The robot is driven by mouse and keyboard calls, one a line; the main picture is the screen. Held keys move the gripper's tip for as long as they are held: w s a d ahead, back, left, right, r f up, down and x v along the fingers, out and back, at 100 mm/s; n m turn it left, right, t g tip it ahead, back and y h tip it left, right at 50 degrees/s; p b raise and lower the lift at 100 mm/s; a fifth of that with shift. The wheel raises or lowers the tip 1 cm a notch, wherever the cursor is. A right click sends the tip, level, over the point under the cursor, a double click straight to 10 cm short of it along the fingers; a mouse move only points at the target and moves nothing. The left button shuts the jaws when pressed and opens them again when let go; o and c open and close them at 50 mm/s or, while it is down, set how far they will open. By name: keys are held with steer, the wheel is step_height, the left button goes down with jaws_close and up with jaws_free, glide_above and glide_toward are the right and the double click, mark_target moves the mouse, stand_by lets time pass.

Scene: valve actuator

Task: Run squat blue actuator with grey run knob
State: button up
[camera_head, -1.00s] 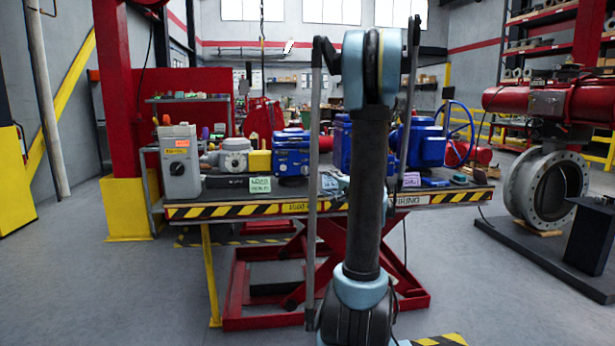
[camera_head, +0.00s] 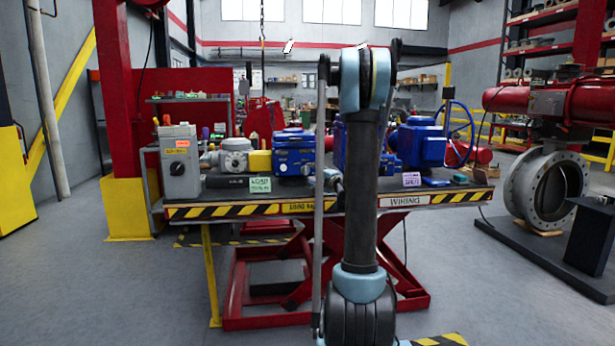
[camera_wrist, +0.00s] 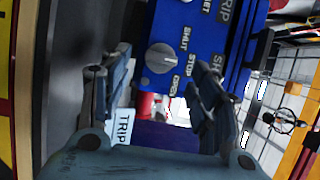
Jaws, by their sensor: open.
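In the wrist view a blue actuator housing (camera_wrist: 195,30) fills the upper middle, with a round grey knob (camera_wrist: 161,58) beside the words SHUT, STOP and OPEN. My gripper (camera_wrist: 163,68) is open, its dark fingers on either side of the knob in the picture, nothing between them; contact cannot be told. In the head view a squat blue actuator (camera_head: 293,153) stands on the bench, left of my arm. Another blue actuator (camera_head: 339,147) is mostly hidden behind my arm, and a third (camera_head: 420,146) stands to its right. Which one the wrist view shows is unclear.
The bench (camera_head: 240,211) has a striped front edge. A grey control box (camera_head: 180,165) stands at its left end. A green LOAD tag (camera_head: 260,185), a purple tag (camera_head: 411,180) and a TRIP tag (camera_wrist: 121,128) mark places. A large flanged valve (camera_head: 540,190) stands right.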

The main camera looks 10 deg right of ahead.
mark_target(307, 172)
steer(key=shift+x, duration=2.15)
